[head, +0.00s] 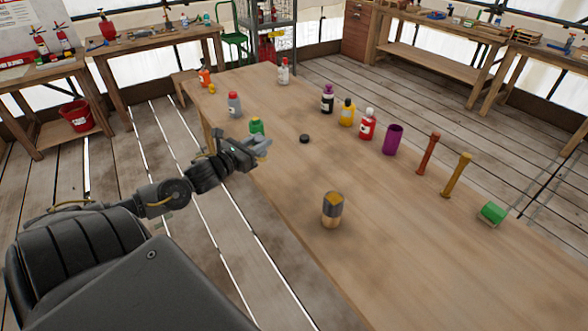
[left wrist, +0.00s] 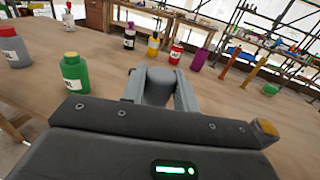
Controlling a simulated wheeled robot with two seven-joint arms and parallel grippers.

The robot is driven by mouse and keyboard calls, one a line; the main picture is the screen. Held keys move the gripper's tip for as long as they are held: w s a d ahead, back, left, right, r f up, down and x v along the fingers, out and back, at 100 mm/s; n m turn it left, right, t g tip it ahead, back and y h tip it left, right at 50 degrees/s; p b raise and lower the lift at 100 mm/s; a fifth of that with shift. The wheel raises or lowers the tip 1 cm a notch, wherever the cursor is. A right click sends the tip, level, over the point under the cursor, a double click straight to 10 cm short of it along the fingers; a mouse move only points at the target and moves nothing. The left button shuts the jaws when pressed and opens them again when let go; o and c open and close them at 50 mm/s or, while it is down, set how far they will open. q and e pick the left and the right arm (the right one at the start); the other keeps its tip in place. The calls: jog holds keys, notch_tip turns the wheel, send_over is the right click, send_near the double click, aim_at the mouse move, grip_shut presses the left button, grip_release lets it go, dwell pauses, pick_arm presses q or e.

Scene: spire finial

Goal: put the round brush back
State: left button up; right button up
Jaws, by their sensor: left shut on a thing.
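My left gripper (head: 258,146) is over the near left edge of the long wooden table (head: 290,190). It is shut on a grey rounded thing (left wrist: 158,86), which shows between the fingers in the left wrist view; I cannot tell what it is. A short round piece (head: 332,210) with a pale wooden base, dark band and yellow top, perhaps the round brush, stands upright on the table, apart from the gripper. Its top shows at the right in the left wrist view (left wrist: 265,129). My right gripper is not in view.
A green bottle (head: 257,126) stands just behind my left gripper, and a grey bottle (head: 234,105) farther back. A black disc (head: 304,139) lies beyond the gripper. Several bottles, a purple cup (head: 393,140), upright sticks and a green block (head: 493,213) line the far side.

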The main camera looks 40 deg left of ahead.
pick_arm(q)
jog(key=shift+w+d+f+p, duration=0.3)
jog(key=shift+w+d+f, duration=0.7)
jog(key=shift+w+f, duration=0.4)
jog(key=shift+w+d+f+p, duration=0.3)
jog(key=shift+w+d+f, duration=0.7)
jog(key=shift+w+f, duration=0.35)
jog(key=shift+w+d+f+p, duration=0.3)
jog(key=shift+w+d+f, duration=0.7)
jog(key=shift+w+f, duration=0.4)
notch_tip(320, 180, down, 2)
jog(key=shift+w+f+p, duration=0.1)
jog(key=shift+p, duration=0.35)
jog(key=shift+f, duration=0.45)
jog(key=shift+f, duration=0.1)
jog(key=o, duration=1)
jog(key=shift+c, duration=0.2)
